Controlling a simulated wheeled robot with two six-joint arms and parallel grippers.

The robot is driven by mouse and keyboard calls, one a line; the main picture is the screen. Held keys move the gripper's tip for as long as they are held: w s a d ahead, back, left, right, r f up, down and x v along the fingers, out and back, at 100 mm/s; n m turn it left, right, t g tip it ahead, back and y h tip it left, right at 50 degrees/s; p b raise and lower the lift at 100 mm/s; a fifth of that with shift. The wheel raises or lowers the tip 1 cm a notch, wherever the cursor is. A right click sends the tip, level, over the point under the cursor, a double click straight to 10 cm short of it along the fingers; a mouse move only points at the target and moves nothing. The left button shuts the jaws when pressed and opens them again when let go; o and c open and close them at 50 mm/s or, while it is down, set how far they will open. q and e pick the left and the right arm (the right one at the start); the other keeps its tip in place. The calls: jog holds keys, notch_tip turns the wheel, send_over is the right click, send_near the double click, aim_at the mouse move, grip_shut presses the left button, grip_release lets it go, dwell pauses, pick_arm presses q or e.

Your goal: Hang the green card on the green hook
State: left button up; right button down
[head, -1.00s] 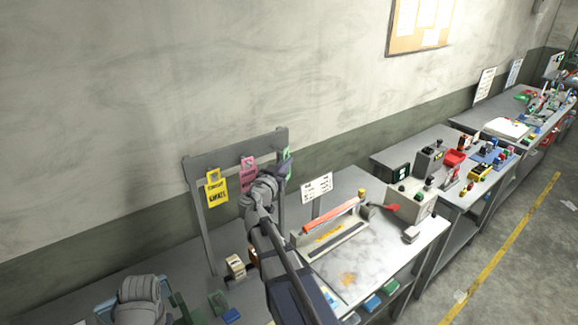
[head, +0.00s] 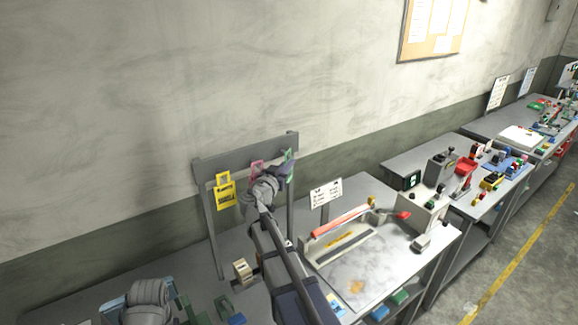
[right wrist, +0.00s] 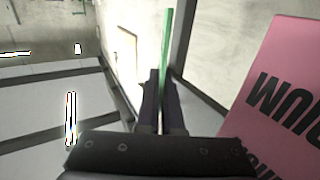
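My right gripper (head: 285,170) is at the right end of the grey rack (head: 245,160) and partly hides what is there. In the right wrist view its fingers (right wrist: 163,75) are close together on a thin green strip, which looks like the green card (right wrist: 166,40) seen edge-on. A bit of green (head: 289,154) shows above the gripper in the head view; I cannot tell card from green hook there. My left arm is at the bottom left; its fingers cannot be made out.
A yellow card (head: 225,192) hangs on the rack's left side. A pink card (right wrist: 280,95) hangs close beside my right gripper. A white sign (head: 326,193) and a bench with a red-handled device (head: 342,221) stand right of the rack.

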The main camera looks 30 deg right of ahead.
dwell(0.4)
jog(key=c, duration=1)
grip_release()
jog(key=v, duration=0.7)
jog(key=shift+s+a, duration=0.25)
jog(key=shift+a, duration=0.1)
jog(key=shift+f, duration=0.1)
